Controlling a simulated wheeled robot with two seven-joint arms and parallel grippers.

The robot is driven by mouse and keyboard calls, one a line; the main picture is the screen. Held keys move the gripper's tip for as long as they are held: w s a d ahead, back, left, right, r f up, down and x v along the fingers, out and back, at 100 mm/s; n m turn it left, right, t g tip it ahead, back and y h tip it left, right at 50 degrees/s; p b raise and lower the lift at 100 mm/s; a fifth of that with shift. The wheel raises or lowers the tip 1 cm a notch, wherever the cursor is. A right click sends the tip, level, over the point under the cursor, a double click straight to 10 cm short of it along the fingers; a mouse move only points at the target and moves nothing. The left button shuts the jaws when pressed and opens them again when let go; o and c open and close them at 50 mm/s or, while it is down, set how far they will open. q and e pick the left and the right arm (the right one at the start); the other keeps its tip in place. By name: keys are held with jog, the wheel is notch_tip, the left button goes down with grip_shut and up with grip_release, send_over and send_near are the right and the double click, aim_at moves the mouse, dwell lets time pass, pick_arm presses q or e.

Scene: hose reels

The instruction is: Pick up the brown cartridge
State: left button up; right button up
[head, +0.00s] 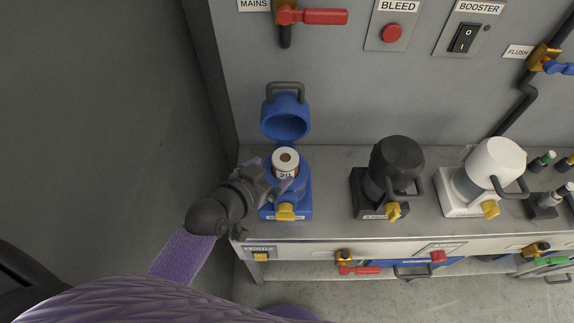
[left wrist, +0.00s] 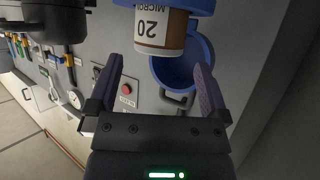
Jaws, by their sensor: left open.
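The brown cartridge (head: 284,162) stands upright in the blue housing (head: 298,200), whose blue lid (head: 286,118) is swung open behind it. It has a white label marked 20 and a pale top with a dark centre hole. In the left wrist view the cartridge (left wrist: 160,29) appears upside down, ahead of and between the finger tips. My left gripper (head: 274,176) is open, close at the front left of the cartridge. In the left wrist view its two purple-grey fingers (left wrist: 157,72) are apart with nothing between them. My right gripper is not in view.
A black housing (head: 392,175) and a white housing (head: 487,175), both closed, stand to the right on the grey bench (head: 335,205). The wall panel behind has a red-handled valve (head: 310,16), a red button (head: 391,33) and a rocker switch (head: 464,38).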

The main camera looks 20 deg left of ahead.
aim_at(285, 161)
pick_arm(q)
jog(key=b+x, duration=0.2)
jog(key=x, duration=0.4)
jog(key=shift+f, duration=0.15)
jog(key=shift+w, duration=0.25)
